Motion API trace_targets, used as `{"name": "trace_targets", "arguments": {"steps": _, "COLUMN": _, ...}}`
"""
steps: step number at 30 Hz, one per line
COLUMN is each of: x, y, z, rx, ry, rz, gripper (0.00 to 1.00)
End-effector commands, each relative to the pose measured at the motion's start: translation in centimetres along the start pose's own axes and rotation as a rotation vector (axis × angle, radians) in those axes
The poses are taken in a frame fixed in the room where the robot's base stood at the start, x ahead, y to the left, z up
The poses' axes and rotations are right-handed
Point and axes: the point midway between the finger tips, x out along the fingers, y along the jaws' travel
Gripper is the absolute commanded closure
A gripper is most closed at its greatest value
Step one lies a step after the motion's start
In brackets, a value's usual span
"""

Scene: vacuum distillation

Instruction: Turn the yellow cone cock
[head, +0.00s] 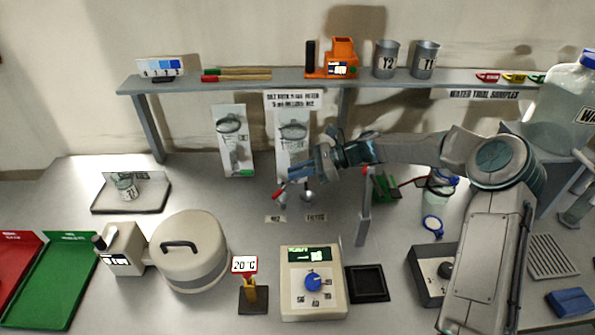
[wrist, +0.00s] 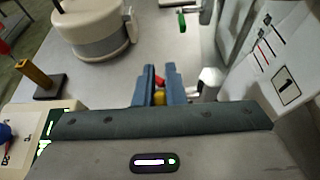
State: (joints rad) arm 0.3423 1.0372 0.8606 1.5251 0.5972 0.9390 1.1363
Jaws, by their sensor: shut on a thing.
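The yellow cone cock (wrist: 159,97) shows in the wrist view as a small yellow piece between my two blue fingers, with a bit of red just beyond it. My gripper (wrist: 160,75) is shut on it. In the head view my gripper (head: 297,173) is in front of the back-wall panels, above the bench. The yellow piece cannot be made out there; the fingers hide it. A red-tipped piece (head: 279,191) shows just below and left of the fingers. A silvery rounded part (head: 308,196) is below them.
A round lidded vessel (head: 188,250) stands left of centre. The 20°C display (head: 244,265) and a beige device with a blue knob (head: 312,282) stand at the front. A grey post (head: 364,215) rises right of my gripper. A shelf (head: 270,78) runs along the back.

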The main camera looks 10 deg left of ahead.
Motion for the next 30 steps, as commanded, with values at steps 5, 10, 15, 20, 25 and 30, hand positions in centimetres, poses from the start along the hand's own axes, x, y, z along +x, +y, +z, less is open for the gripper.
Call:
{"name": "trace_targets", "arguments": {"steps": 5, "x": -0.2, "y": 0.0, "z": -0.3, "rx": 0.001, "ry": -0.053, "rz": -0.001, "gripper": 1.0}}
{"name": "trace_targets", "arguments": {"steps": 10, "x": -0.4, "y": -0.1, "z": -0.7, "rx": 0.001, "ry": -0.155, "rz": -0.003, "gripper": 1.0}}
{"name": "trace_targets", "arguments": {"steps": 15, "x": -0.7, "y": -0.1, "z": -1.0, "rx": 0.001, "ry": -0.279, "rz": -0.002, "gripper": 1.0}}
{"name": "trace_targets", "arguments": {"steps": 20, "x": -1.0, "y": -0.1, "z": -1.3, "rx": 0.001, "ry": -0.384, "rz": -0.003, "gripper": 1.0}}
{"name": "trace_targets", "arguments": {"steps": 25, "x": -1.2, "y": -0.1, "z": -1.5, "rx": 0.0, "ry": -0.469, "rz": -0.003, "gripper": 1.0}}
{"name": "trace_targets", "arguments": {"steps": 30, "x": -1.3, "y": -0.1, "z": -1.5, "rx": 0.0, "ry": -0.521, "rz": -0.002, "gripper": 1.0}}
